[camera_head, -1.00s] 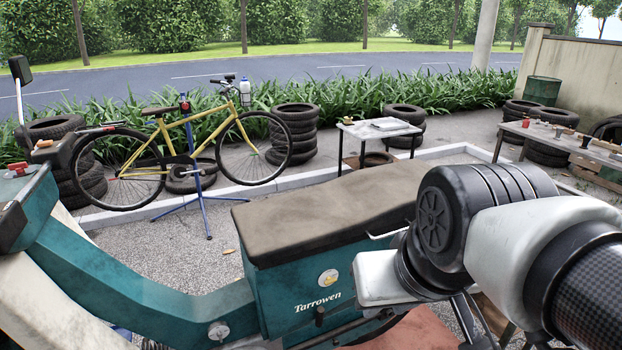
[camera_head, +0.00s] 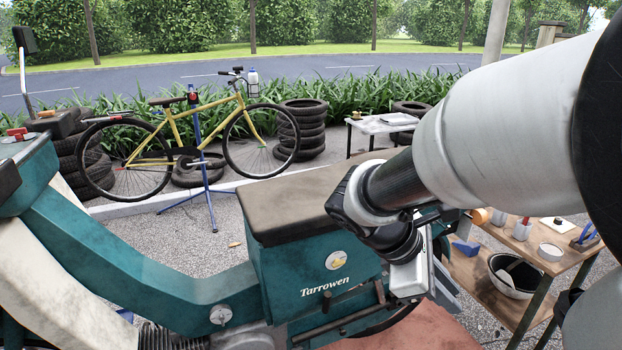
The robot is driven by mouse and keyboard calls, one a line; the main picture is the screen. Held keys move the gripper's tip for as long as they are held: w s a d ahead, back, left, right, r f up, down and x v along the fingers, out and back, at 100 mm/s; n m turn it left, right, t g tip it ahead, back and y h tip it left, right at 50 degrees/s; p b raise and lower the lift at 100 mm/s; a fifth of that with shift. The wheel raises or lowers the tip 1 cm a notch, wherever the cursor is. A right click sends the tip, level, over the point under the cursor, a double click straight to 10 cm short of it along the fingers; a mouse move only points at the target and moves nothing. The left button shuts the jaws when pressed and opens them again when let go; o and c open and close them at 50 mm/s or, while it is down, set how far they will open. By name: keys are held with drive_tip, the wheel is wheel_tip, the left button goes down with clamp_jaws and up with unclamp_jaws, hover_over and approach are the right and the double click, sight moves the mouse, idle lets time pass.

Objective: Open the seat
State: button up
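The brown seat (camera_head: 300,207) lies flat on top of the teal scooter body (camera_head: 290,280), which is marked "Tarrowen". It looks closed, with its underside against the body. The seat's right part is hidden behind my arm. My gripper (camera_head: 409,280) is at the right end of the scooter's side, below the seat's top. Its fingers are hidden or too unclear to tell open from shut, and I cannot tell whether it touches the scooter.
A yellow bicycle (camera_head: 190,135) on a blue stand is behind the scooter. Stacked tyres (camera_head: 303,128) and a small table (camera_head: 375,125) stand further back.

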drive_tip(key=w+d+f+n+t+h+b, duration=0.1)
drive_tip(key=w+d+f+n+h+b, duration=0.15)
drive_tip(key=w+f+n+h, duration=0.35)
drive_tip(key=w+a+f+n+t+h+b, duration=0.1)
drive_tip(key=w+a+f+n+t+b, duration=0.15)
drive_tip(key=w+a+n+t, duration=0.5)
drive_tip(key=w+a+f+n+t+h+b, duration=0.1)
drive_tip(key=w+a+n+t+b, duration=0.25)
drive_tip(key=w+n, duration=0.65)
drive_tip(key=x, duration=0.8)
drive_tip(key=b+x, duration=0.1)
drive_tip(key=x, duration=0.8)
drive_tip(key=shift+s+d+r, duration=0.1)
drive_tip(key=shift+s+d, duration=0.15)
drive_tip(key=shift+d, duration=0.1)
clamp_jaws()
